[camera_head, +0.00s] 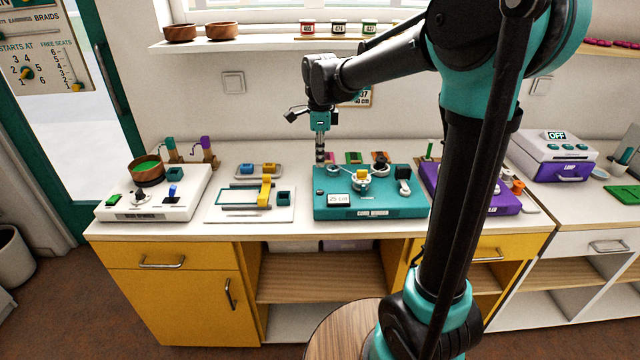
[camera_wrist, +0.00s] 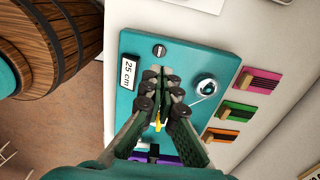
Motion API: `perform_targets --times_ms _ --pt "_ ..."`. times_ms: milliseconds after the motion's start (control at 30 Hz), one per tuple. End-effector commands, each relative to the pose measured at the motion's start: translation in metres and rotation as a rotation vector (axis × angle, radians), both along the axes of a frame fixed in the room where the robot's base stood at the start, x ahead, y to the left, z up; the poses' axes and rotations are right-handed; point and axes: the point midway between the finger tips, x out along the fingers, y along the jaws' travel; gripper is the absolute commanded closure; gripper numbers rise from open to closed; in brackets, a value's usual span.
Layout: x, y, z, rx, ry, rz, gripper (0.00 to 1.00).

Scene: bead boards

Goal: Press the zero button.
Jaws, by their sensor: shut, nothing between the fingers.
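The teal box (camera_head: 330,212) stands on the counter, with a white display (camera_head: 338,199) reading "25 cm" at its front left. A small round grey button-like part (camera_wrist: 160,50) is on its top, near one end; I cannot read a zero mark on it. My gripper (camera_head: 320,160) is shut and empty, pointing down over the left back part of the box. In the wrist view its fingertips (camera_wrist: 161,76) appear beside the display and just below the grey part. I cannot tell whether they touch the box. A yellow piece (camera_head: 362,175) is near the middle.
A white tray with a yellow lever (camera_head: 265,191) and a white device with a wooden bowl (camera_head: 146,170) stand left. A purple device (camera_head: 500,203) is right, partly behind my arm. Pink, green (camera_wrist: 239,111) and orange blocks lie behind the box. A wooden stool (camera_head: 335,325) is in front.

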Motion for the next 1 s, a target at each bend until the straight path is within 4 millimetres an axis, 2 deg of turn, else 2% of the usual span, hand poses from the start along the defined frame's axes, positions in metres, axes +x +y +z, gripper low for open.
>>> perform_targets --times_ms 200,433,600,1000 --pt "0.0 0.0 -0.044 0.0 0.0 0.0 1.0" --pt "0.0 0.0 -0.077 0.0 0.0 0.0 1.0" --pt "0.0 0.0 -0.087 0.0 0.0 0.0 1.0" --pt "0.0 0.0 -0.09 0.0 0.0 0.0 1.0"
